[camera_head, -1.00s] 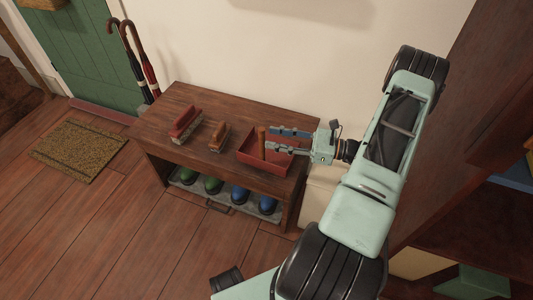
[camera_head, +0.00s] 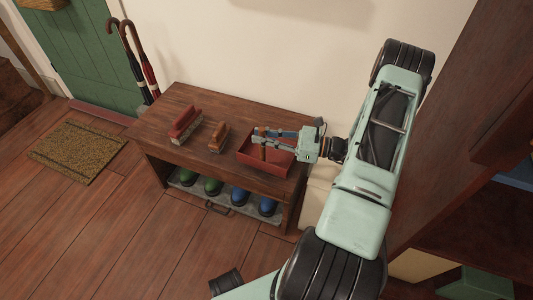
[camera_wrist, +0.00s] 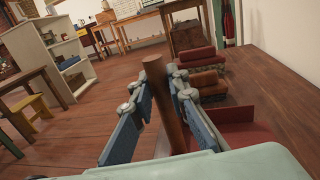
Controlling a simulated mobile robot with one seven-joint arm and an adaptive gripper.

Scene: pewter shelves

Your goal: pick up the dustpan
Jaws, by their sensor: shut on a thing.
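The red dustpan (camera_head: 272,157) sits on the right part of the dark wooden bench, its wooden handle (camera_head: 262,146) standing upright at its left side. My gripper (camera_head: 262,138) reaches in from the right over the pan, with its fingers around the handle. In the wrist view the handle (camera_wrist: 166,100) stands between the two blue-padded fingers, which are shut on it. Part of the red pan (camera_wrist: 235,137) shows beyond the right finger. The gripper hides some of the pan in the head view.
Two brushes, a red one (camera_head: 185,122) and a brown one (camera_head: 219,136), stand on the bench (camera_head: 178,96) left of the dustpan. Several shoes sit on the shelf below. Umbrellas (camera_head: 137,62) lean by the green door. The wall is close behind the bench.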

